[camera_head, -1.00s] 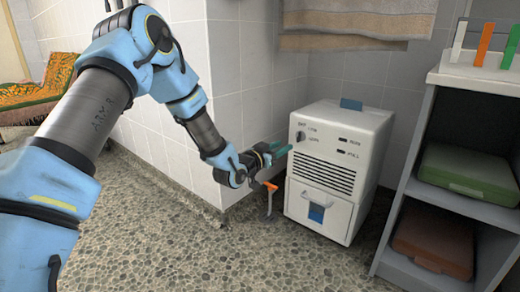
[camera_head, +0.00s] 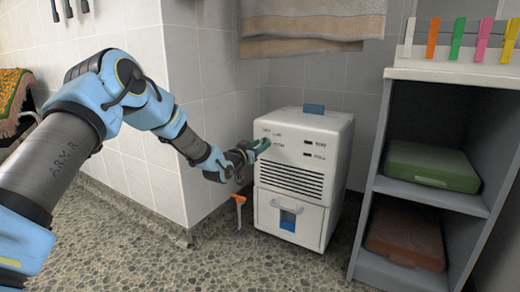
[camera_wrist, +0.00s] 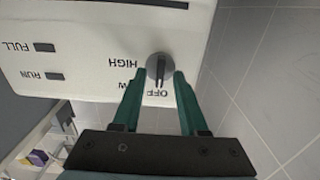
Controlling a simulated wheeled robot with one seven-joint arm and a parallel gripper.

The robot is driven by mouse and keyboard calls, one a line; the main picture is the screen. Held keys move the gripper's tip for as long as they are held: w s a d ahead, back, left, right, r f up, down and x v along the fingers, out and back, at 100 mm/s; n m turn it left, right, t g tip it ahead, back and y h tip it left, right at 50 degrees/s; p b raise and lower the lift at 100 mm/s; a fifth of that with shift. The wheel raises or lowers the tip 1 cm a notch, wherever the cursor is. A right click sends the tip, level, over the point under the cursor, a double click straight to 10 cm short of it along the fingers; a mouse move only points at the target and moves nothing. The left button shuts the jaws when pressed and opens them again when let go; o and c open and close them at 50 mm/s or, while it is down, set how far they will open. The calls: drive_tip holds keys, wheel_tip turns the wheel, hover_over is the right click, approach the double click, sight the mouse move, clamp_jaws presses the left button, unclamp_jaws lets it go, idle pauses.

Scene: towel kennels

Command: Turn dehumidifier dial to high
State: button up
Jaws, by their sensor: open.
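The white dehumidifier (camera_head: 303,168) stands on the floor in the wall corner, with a slotted grille and a lower drawer. Its round grey dial (camera_wrist: 159,67) shows in the wrist view, where the panel appears upside down. The dial's dark ridge runs nearly up and down in that view, its lower end towards the OFF label (camera_wrist: 160,93). LOW is partly hidden behind a finger; HIGH (camera_wrist: 123,63) is left of the dial. My gripper (camera_wrist: 158,74) is open, its green fingers on either side of the dial; contact cannot be told. In the head view my gripper (camera_head: 263,147) covers the dial.
A grey shelf (camera_head: 432,200) with a green box (camera_head: 431,166) and a brown box (camera_head: 405,238) stands to the right. Coloured pegs line its top. An orange-handled tool (camera_head: 239,210) stands by the wall corner, below my gripper. Towels (camera_head: 312,25) hang above. Pebbled floor in front is clear.

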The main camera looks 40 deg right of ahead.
clamp_jaws()
idle(0.4)
